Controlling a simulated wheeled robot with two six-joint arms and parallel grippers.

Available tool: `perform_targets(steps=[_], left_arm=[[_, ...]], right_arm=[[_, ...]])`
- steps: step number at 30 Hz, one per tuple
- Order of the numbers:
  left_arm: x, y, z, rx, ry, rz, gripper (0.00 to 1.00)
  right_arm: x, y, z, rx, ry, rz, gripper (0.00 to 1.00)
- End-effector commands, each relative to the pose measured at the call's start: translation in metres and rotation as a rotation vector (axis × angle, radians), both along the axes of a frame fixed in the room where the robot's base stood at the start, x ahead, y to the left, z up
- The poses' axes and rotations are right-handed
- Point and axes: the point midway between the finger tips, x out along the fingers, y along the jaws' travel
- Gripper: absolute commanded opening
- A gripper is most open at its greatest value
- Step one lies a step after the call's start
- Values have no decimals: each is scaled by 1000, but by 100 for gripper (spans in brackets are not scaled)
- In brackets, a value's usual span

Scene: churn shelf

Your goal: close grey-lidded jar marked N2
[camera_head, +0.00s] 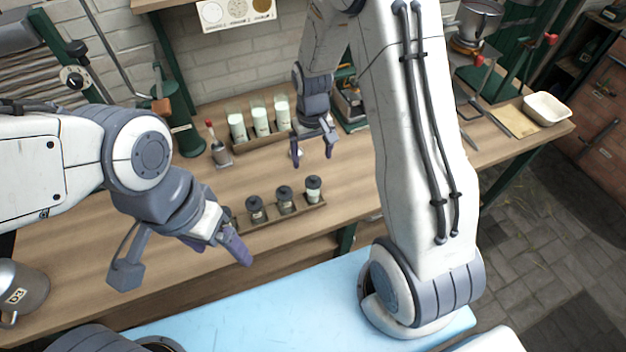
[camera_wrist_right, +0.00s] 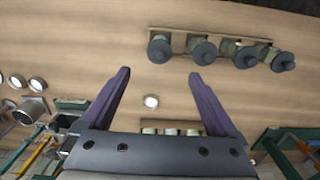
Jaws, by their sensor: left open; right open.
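Several small jars with dark grey lids stand in a low wooden rack at the bench front. In the head view I see a left jar (camera_head: 256,213), a middle jar (camera_head: 285,203) and a right jar (camera_head: 314,190). Their labels are too small to read, so I cannot tell which is N2. The wrist view shows the rack (camera_wrist_right: 182,32) and the round lids (camera_wrist_right: 204,50) from above. My right gripper (camera_head: 313,154) is open and empty above the bench behind the rack; its fingers (camera_wrist_right: 160,74) are apart. My left gripper (camera_head: 224,246) is open, left of the rack, partly blocking its left end.
A tray (camera_head: 262,141) of white-filled glass jars (camera_head: 260,118) stands at the back. A small pale round thing (camera_wrist_right: 151,101) lies on the bench between the right fingers in the wrist view. A red-tipped tool (camera_head: 219,150) stands left. A metal jug (camera_head: 18,290) is at far left.

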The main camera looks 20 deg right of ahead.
Motion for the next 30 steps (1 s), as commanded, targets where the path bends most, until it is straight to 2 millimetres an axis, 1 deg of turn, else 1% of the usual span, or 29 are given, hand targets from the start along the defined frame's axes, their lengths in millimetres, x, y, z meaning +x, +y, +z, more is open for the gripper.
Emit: perform_targets(steps=[3, 6, 10, 20, 23, 27, 30], left_arm=[[0, 0, 7, 0, 0, -1, 85], [0, 0, 9, 0, 0, -2, 85], [0, 0, 10, 0, 0, -2, 85], [0, 0, 12, 0, 0, -2, 85], [0, 0, 19, 0, 0, -3, 85], [0, 0, 31, 0, 0, -5, 85], [0, 0, 34, 0, -1, -6, 85]], right_arm=[[-2, 0, -19, 0, 6, 0, 94], [-2, 0, -31, 0, 5, 0, 94], [-1, 0, -38, 0, 2, 0, 94], [-1, 0, -40, 0, 3, 0, 94], [-3, -1, -47, 0, 6, 0, 94], [-4, -2, -64, 0, 6, 0, 94], [-4, -1, -78, 1, 5, 0, 94]])
